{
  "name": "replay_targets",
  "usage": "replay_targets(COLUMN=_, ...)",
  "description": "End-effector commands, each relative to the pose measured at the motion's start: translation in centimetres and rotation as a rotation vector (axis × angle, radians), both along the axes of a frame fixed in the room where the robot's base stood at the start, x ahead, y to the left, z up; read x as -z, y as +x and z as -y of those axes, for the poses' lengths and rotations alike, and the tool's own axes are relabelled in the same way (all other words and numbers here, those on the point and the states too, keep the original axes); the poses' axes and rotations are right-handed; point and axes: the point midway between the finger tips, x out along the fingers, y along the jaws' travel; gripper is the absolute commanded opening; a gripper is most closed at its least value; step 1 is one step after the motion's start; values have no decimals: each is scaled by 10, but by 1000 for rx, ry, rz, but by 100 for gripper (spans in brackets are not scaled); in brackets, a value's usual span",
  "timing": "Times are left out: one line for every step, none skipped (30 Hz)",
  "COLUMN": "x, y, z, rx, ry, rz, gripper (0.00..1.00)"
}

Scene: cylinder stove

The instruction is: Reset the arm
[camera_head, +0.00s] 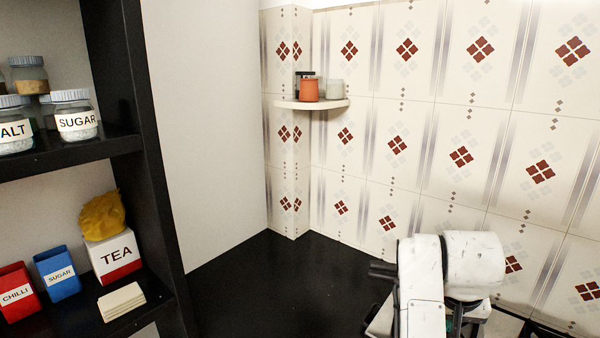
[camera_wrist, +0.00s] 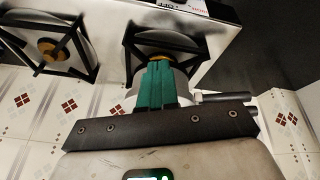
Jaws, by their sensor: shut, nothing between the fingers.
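My arm is at the lower right in the head view, its white links in front of the tiled wall and above the black counter. My gripper (camera_wrist: 160,68) shows in the wrist view with its teal fingers together and nothing between them. The fingertips point toward a stove burner (camera_wrist: 192,42) with a black pan support. I cannot tell whether they touch it. In the head view the arm links mostly hide the gripper.
A second burner (camera_wrist: 48,48) is at the wrist view's upper left. In the head view, a black shelf unit (camera_head: 150,130) with jars, a chilli box (camera_head: 17,292) and a tea box (camera_head: 116,255) stands left. A corner shelf (camera_head: 312,104) holds small jars. The black counter (camera_head: 270,290) is clear.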

Motion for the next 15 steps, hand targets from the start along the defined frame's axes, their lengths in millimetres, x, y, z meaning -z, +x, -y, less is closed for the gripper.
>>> replay_targets(x=19, y=-14, z=9, rx=-3, ry=-15, rz=-15, gripper=0)
replay_targets(x=30, y=-22, z=13, rx=-7, ry=-22, rz=-21, gripper=0)
replay_targets(x=44, y=-34, z=19, rx=-14, ry=-31, rz=-30, gripper=0)
replay_targets(x=55, y=-43, z=23, rx=-21, ry=-36, rz=-36, gripper=0)
replay_targets(x=65, y=-52, z=27, rx=-27, ry=-42, rz=-42, gripper=0)
replay_targets(x=78, y=-65, z=30, rx=-39, ry=-47, rz=-50, gripper=0)
replay_targets(x=87, y=-75, z=33, rx=-45, ry=-50, rz=-58, gripper=0)
replay_targets(x=97, y=-86, z=36, rx=-53, ry=-52, rz=-65, gripper=0)
replay_targets(x=109, y=-100, z=38, rx=-65, ry=-54, rz=-74, gripper=0)
replay_targets(x=117, y=-111, z=40, rx=-74, ry=-54, rz=-82, gripper=0)
replay_targets(x=126, y=-122, z=41, rx=-83, ry=-54, rz=-90, gripper=0)
replay_targets(x=137, y=-137, z=42, rx=-96, ry=-50, rz=-100, gripper=0)
replay_targets(x=145, y=-150, z=43, rx=-104, ry=-48, rz=-110, gripper=0)
replay_targets(x=152, y=-162, z=43, rx=-115, ry=-43, rz=-118, gripper=0)
replay_targets(x=162, y=-178, z=42, rx=-127, ry=-37, rz=-128, gripper=0)
